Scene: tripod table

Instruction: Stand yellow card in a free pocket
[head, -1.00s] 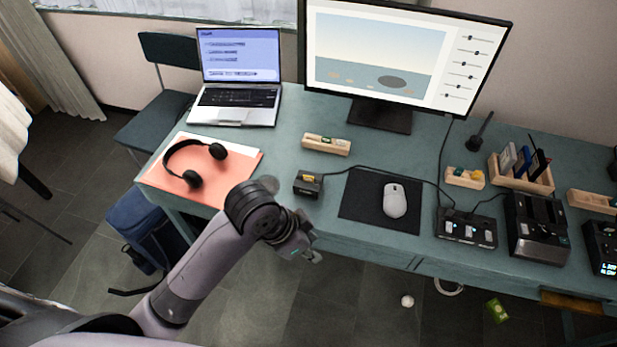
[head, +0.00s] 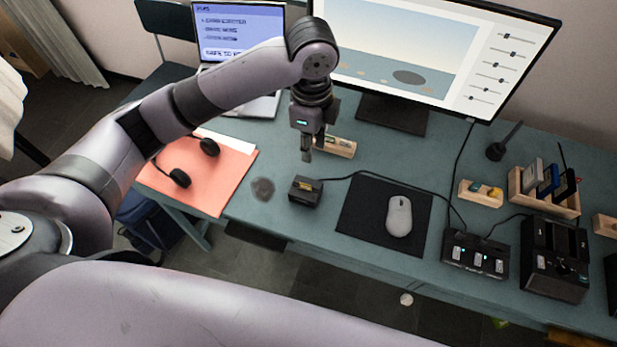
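A small yellow piece, which looks like the yellow card, shows on top of a small black box (head: 306,192) left of the mouse mat. A low wooden holder (head: 338,147) behind it has small pieces in it, partly hidden by my gripper. Another small wooden holder (head: 480,196) to the right has a yellow and a teal piece in it. Which pockets are free is too small to tell. My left gripper (head: 313,152) points down in front of the left holder, above and behind the black box. Its finger gap is unclear and no card shows in it. My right gripper is out of view.
A larger wooden rack (head: 547,200) holds several upright cards. A mouse (head: 399,216) lies on a black mat (head: 357,215). The monitor (head: 432,50) and laptop (head: 238,45) stand behind. Headphones (head: 181,178) lie on orange paper (head: 212,190). A cable runs from the black box.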

